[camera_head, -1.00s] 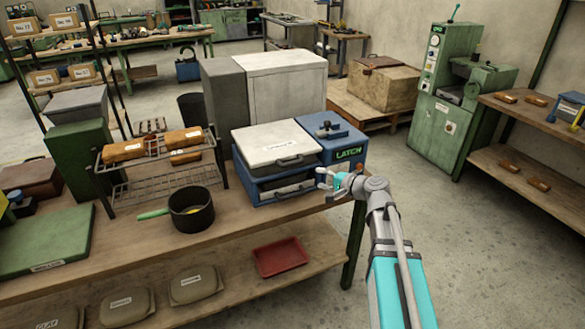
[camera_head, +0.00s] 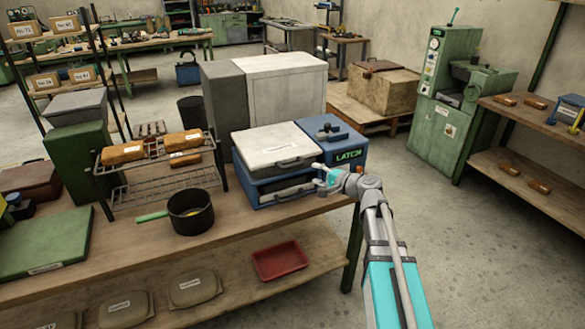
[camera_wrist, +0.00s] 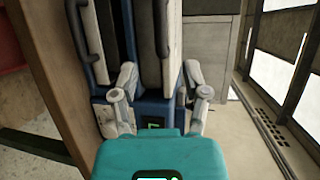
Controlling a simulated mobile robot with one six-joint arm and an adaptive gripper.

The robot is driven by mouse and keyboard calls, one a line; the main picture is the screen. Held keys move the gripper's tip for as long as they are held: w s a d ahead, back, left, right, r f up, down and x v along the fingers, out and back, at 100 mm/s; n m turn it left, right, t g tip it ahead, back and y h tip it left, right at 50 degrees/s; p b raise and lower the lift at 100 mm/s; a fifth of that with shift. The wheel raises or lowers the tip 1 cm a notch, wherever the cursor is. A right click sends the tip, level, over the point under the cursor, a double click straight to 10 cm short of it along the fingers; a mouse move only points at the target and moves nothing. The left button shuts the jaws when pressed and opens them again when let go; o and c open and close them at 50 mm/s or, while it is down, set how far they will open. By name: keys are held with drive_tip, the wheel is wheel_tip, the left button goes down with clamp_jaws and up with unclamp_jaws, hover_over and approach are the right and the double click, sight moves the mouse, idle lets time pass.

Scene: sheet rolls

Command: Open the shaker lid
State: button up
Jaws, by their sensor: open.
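The shaker (camera_head: 290,168) is a blue box on the workbench with a pale grey-white lid (camera_head: 275,145). The lid lies flat and shut, with a dark handle (camera_head: 297,161) along its front edge. My gripper (camera_head: 320,181) is open and empty at the front right of the shaker, just below the label. Whether it touches the shaker cannot be told. In the wrist view, my open fingers (camera_wrist: 159,88) straddle part of the shaker's blue body (camera_wrist: 104,75).
A wire rack (camera_head: 160,160) with orange-brown blocks and a dark pot (camera_head: 190,212) stand to the left. A large grey-white cabinet (camera_head: 285,100) rises behind the shaker. A red tray (camera_head: 279,261) lies on the lower shelf. The floor right of the bench is clear.

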sight(293, 166)
drive_tip(key=b+x, duration=0.1)
drive_tip(key=x, duration=1)
drive_tip(key=shift+f+b, duration=0.1)
drive_tip(key=shift+b, duration=0.3)
clamp_jaws()
